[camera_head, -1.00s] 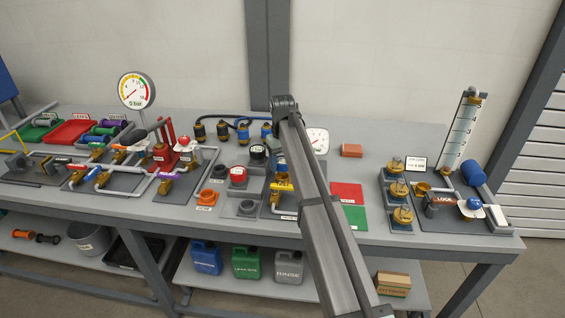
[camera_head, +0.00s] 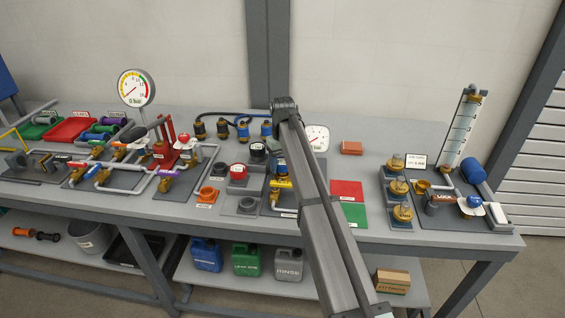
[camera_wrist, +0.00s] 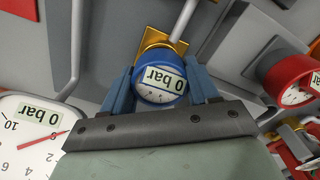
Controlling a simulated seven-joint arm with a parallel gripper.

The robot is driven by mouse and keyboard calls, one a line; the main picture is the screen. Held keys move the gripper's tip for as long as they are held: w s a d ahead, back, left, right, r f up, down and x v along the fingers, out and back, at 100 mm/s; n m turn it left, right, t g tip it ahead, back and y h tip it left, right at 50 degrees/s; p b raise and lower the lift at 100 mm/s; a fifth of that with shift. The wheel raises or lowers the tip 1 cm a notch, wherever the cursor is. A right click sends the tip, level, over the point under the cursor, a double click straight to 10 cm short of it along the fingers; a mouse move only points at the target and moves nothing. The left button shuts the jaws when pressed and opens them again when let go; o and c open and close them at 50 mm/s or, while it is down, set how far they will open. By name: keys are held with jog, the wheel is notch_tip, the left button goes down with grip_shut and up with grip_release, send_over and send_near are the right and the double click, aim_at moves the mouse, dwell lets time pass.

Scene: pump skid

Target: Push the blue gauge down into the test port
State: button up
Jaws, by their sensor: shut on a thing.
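The blue gauge (camera_wrist: 160,82) reads 0 bar in the wrist view, its white dial facing the camera. My gripper (camera_wrist: 161,92) is shut on it, with one blue-grey finger on each side. A brass fitting (camera_wrist: 163,45) with a square plate shows directly behind the gauge and in line with it. Its joint with the gauge is covered by the gauge body, so I cannot tell how deep the gauge sits. In the head view my arm hides most of the gripper and the gauge.
A red gauge (camera_wrist: 288,78) stands close on the right in the wrist view, and a white dial (camera_wrist: 32,140) is at the left. Red and green mats (camera_head: 347,191) lie to the right.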

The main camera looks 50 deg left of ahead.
jog(key=shift+f, duration=1)
dwell(0.4)
jog(key=o, duration=1.2)
jog(key=shift+o, duration=0.2)
jog(key=shift+r, duration=0.1)
notch_tip(320, 180, up, 14)
